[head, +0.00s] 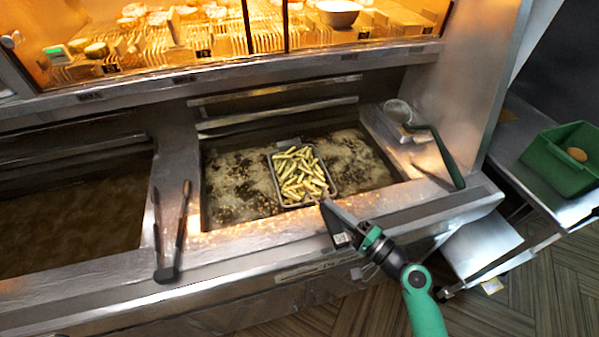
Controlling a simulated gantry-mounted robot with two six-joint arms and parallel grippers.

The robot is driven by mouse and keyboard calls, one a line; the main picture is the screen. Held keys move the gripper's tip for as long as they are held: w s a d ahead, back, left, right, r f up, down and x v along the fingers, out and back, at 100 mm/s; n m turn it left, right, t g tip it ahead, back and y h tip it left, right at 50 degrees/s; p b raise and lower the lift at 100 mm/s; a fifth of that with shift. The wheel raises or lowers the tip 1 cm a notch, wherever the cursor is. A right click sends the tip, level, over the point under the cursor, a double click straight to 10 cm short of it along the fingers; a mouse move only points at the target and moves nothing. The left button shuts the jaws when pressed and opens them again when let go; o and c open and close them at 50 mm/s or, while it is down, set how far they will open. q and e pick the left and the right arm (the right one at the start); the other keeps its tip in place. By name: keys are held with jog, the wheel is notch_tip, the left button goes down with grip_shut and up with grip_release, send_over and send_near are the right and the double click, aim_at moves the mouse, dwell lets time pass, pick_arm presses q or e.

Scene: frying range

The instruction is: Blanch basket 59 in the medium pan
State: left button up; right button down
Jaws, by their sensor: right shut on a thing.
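The basket (334,189) is full of cut chips (300,176) and sits in the bubbling oil of the pan (235,198) in the middle of the range. Its handle side points toward the front edge. My right gripper (334,215) is at the front rim of the pan and is shut on the basket's handle, which it mostly hides. I cannot read a number on the basket. My left gripper is not in view.
Tongs (168,235) lie on the divider left of the pan. A second oil pan (70,215) is at the far left. A skimmer (440,150) with a green handle rests on the right ledge. A green crate (545,165) stands on a side table. A lit display cabinet is behind.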

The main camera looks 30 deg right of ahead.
jog(key=shift+r, duration=0.1)
notch_tip(320, 180, up, 19)
jog(key=p, duration=1.7)
jog(key=shift+p, duration=0.3)
